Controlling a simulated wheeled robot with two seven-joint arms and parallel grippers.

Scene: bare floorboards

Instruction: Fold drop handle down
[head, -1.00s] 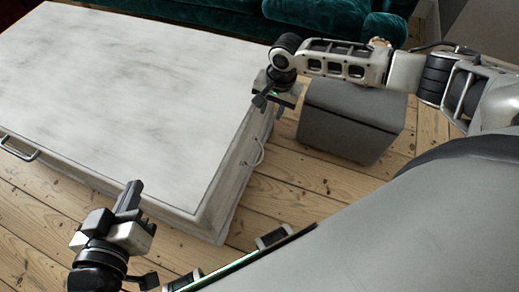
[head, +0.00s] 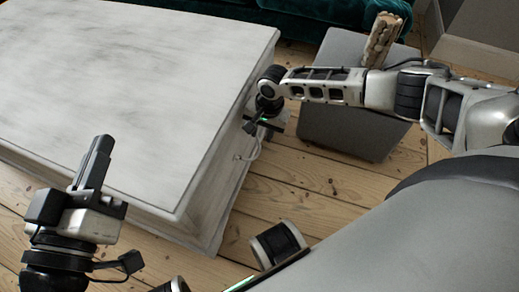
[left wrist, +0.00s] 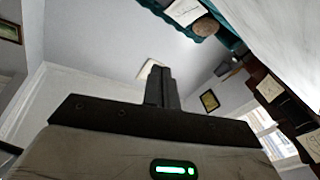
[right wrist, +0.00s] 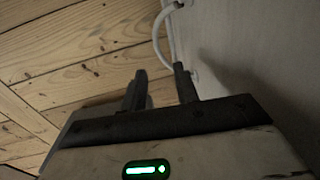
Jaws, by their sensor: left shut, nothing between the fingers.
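The drop handle (head: 252,150) is a thin pale loop on the end face of the whitewashed low table (head: 208,190). It stands out from the panel. My right gripper (head: 262,123) is close to the handle, beside the table's end. In the right wrist view its fingers (right wrist: 160,82) are apart with nothing between them, just short of the handle.
A grey box-like ottoman (head: 335,130) stands on the floorboards right of the table, under my right arm. A dark green sofa (head: 300,15) is behind. Bare floor (head: 285,185) lies between the table's end and my base.

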